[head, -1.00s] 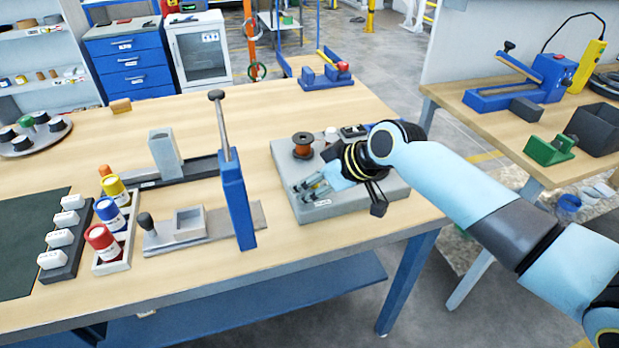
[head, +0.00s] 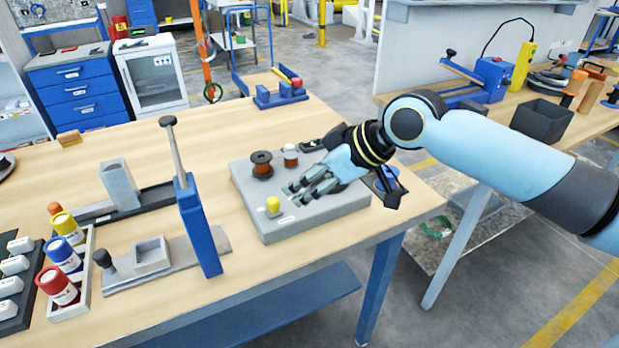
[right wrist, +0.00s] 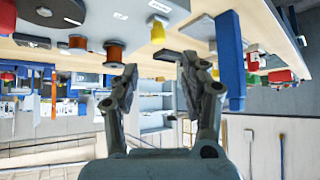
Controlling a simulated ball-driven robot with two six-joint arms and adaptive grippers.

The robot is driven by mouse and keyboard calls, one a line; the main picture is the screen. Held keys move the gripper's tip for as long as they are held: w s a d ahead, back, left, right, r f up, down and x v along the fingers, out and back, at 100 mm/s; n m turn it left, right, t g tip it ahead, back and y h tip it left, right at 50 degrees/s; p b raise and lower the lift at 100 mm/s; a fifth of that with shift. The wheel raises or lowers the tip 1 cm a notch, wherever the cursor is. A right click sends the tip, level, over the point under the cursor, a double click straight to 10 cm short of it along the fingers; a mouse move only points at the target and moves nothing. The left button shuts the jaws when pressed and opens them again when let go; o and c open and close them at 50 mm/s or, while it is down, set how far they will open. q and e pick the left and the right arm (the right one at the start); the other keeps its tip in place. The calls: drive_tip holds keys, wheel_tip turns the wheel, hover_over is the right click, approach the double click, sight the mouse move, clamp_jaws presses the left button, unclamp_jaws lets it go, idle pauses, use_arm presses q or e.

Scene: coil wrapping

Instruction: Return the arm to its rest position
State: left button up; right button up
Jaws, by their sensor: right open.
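My right gripper (head: 306,190) is open and shows nothing between its fingers; it hangs over the grey board (head: 315,215) on the wooden table. In the right wrist view, the open fingers (right wrist: 160,78) stand apart below the upside-down tabletop. On the board are a copper-wound spool (head: 261,165), a smaller spool with a pale top (head: 290,156) and a yellow cylinder (head: 273,204) near the front left. The spool (right wrist: 116,50) and yellow cylinder (right wrist: 158,32) also show in the right wrist view. My left gripper is out of view.
A blue upright post (head: 198,225) with a lever stands left of the board, beside a grey fixture (head: 152,256). Several coloured bottles (head: 66,257) sit in a tray farther left. A second bench with a dark bin (head: 541,122) is at the right. A floor gap separates the benches.

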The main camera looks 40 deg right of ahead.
drive_tip(key=shift+s+r, duration=0.35)
drive_tip(key=shift+d, duration=0.1)
